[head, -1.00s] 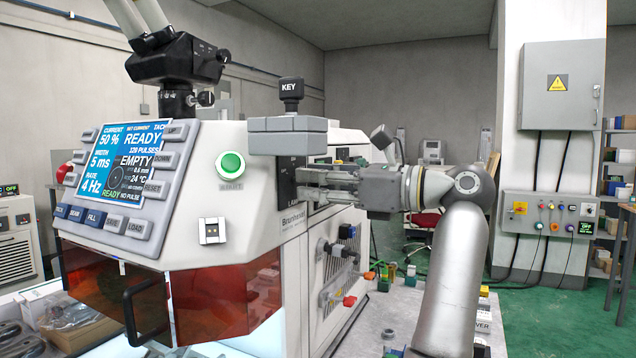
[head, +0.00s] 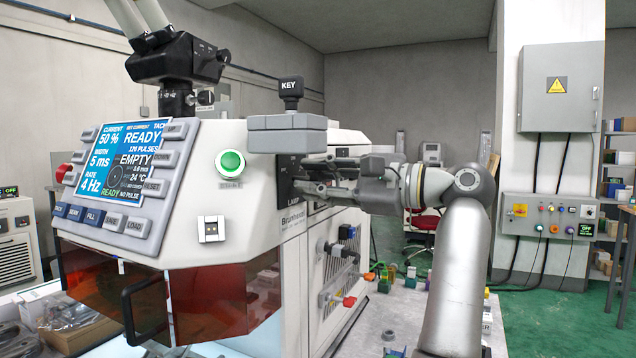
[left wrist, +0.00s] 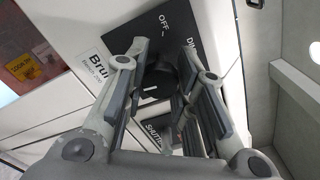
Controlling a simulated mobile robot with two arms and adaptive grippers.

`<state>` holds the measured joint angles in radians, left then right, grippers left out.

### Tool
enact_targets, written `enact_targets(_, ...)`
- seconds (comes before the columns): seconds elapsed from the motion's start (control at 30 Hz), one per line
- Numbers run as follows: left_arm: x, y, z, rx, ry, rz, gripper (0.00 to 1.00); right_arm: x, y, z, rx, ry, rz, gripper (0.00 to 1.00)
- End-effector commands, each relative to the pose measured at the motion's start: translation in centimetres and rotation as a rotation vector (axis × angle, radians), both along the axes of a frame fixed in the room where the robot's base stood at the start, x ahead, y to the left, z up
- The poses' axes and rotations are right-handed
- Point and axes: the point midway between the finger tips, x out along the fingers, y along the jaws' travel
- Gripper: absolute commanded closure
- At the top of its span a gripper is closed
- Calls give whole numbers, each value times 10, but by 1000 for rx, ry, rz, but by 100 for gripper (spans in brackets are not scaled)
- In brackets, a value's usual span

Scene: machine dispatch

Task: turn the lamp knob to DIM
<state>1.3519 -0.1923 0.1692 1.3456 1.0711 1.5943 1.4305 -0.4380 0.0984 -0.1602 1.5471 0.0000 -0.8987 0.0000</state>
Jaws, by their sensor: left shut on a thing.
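The lamp knob (left wrist: 157,88) is a black round knob on a dark plate (left wrist: 170,22) marked OFF and DIM in the left wrist view. My left gripper (left wrist: 165,62) is shut on the knob, one finger on each side of it. In the head view my left gripper (head: 312,180) reaches from the right to the dark lamp plate (head: 285,178) on the machine's side. The fingers hide the knob there. I cannot tell which mark the knob points at. My right gripper is in neither view.
A SHUTTER label (left wrist: 157,133) shows between the fingers. Other knobs and a red handle (head: 349,301) sit lower on the machine's side. Small parts lie on the bench below.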

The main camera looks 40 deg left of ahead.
Motion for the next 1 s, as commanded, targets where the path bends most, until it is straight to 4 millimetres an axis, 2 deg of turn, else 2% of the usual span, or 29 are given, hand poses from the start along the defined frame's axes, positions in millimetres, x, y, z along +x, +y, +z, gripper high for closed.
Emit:
enact_targets(0.3, 0, 0, 0, 27, -89, 0, 99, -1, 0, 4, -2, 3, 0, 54)
enact_targets(0.77, 0, 0, -1, 29, -100, 0, 99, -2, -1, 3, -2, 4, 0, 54)
enact_targets(0.8, 0, 0, -1, 29, -100, 0, 73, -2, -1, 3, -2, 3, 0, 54)
enact_targets(0.97, 0, 0, -1, 30, -99, 0, 52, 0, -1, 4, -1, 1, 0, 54)
enact_targets(1.0, 0, 0, 0, 30, -99, 0, 52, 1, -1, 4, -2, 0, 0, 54)
